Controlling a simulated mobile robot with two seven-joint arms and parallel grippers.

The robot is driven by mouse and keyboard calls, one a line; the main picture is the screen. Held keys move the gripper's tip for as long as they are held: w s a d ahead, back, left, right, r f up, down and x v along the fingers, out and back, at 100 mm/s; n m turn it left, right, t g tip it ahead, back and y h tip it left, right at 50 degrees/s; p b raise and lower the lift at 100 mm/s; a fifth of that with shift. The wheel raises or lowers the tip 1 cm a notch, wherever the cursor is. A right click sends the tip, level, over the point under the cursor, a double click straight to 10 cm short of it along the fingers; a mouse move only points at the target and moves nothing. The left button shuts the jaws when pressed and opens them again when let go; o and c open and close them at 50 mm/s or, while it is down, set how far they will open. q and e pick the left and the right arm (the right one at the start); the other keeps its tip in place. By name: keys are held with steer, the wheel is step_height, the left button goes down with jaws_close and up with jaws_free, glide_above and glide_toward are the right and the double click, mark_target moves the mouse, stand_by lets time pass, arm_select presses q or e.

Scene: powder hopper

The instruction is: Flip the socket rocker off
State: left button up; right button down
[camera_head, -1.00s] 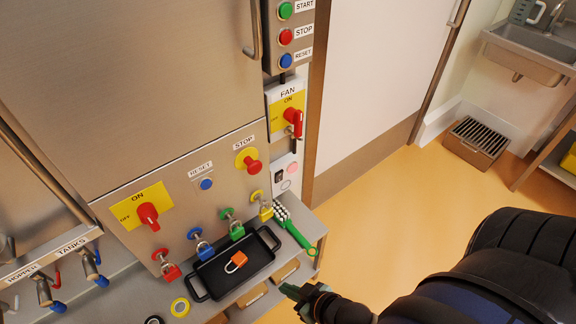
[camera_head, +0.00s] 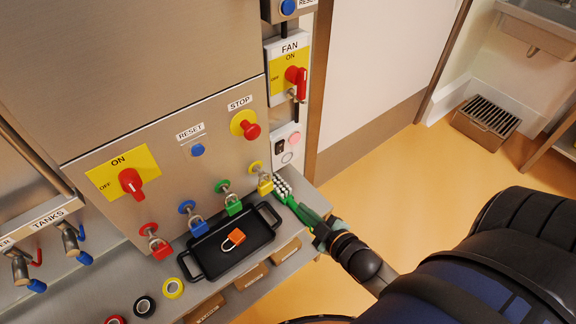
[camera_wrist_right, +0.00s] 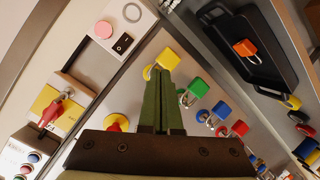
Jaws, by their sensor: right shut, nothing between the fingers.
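The socket is a white box (camera_head: 290,158) on the panel's right side strip, below the FAN switch, with a small black rocker (camera_head: 279,147) and a pink round button. In the right wrist view the black rocker (camera_wrist_right: 123,43) and pink button (camera_wrist_right: 103,30) show clearly at upper left. I cannot tell which side of the rocker is pressed. My right gripper (camera_head: 317,228) is shut and empty, below and right of the socket, apart from it. In the wrist view its green fingers (camera_wrist_right: 162,85) point up, right of and below the rocker. My left gripper is not in view.
The red FAN handle (camera_head: 297,78) sticks out above the socket. Padlocks, including a yellow one (camera_head: 265,187), hang along the panel. A black tray (camera_head: 213,262) holds an orange padlock (camera_head: 233,240).

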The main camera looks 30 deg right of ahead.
arm_select(q)
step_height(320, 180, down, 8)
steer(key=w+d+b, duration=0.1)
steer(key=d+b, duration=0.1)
steer(key=b, duration=0.7)
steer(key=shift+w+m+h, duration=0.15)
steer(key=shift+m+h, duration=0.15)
arm_select(e)
steer(key=w+d+f+n+t+y, duration=0.1)
steer(key=w+d+n+t, duration=0.3)
steer(key=d+n, duration=0.4)
steer(key=n+t, duration=0.1)
steer(key=n, duration=0.2)
steer(key=shift+w, duration=0.35)
steer(key=shift+f, duration=0.1)
steer(key=b, duration=0.1)
glide_toward(281, 145)
steer(key=w, duration=0.6)
steer(key=shift+r, duration=0.25)
steer(key=shift+w+a, duration=0.1)
steer(key=shift+w, duration=0.35)
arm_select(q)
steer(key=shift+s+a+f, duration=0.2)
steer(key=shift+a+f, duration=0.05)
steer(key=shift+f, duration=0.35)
